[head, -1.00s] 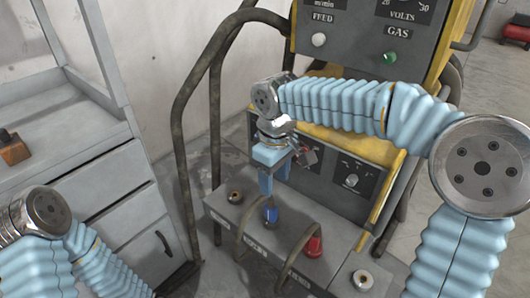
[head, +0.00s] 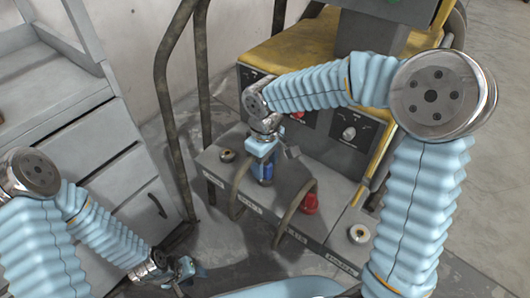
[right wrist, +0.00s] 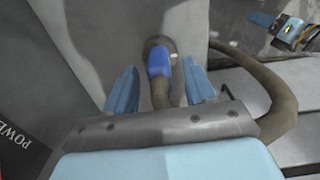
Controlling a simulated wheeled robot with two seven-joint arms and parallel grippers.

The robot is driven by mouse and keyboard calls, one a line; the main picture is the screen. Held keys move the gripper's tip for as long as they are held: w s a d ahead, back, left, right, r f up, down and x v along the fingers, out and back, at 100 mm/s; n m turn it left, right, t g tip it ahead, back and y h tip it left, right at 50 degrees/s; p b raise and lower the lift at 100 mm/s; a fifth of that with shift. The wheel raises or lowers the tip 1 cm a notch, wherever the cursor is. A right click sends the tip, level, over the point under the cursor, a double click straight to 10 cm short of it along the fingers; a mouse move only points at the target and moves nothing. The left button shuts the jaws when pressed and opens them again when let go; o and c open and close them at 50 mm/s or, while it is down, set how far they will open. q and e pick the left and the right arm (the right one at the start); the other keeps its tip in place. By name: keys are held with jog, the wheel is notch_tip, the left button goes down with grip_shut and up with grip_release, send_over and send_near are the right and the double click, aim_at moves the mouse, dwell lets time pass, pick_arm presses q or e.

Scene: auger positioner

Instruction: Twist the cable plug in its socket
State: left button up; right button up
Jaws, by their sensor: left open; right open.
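The blue cable plug (head: 265,177) sits on the grey connector box, with a dark cable leaving it. In the right wrist view the blue plug (right wrist: 158,62) is upright at a round socket (right wrist: 160,43). My right gripper (head: 262,168) is open, its two blue fingers on either side of the plug. The right wrist view shows a gap between each finger and the plug. My left gripper (head: 186,274) is open and empty, low near the floor at the bottom left. The right gripper partly hides the plug in the head view.
A red plug (head: 309,204) with its own cable is to the right on the connector box (head: 235,196). Free round sockets are at the left (head: 227,155) and right (head: 358,233). A grey drawer cabinet (head: 110,150) and a bent metal rail (head: 165,95) stand at the left.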

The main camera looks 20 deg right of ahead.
jog(key=shift+f, duration=0.2)
grip_shut()
jog(key=shift+f+m+b, duration=0.1)
jog(key=shift+m+b, duration=0.2)
jog(key=shift+m, duration=0.2)
jog(key=shift+m+b, duration=0.4)
jog(key=shift+m, duration=1.7)
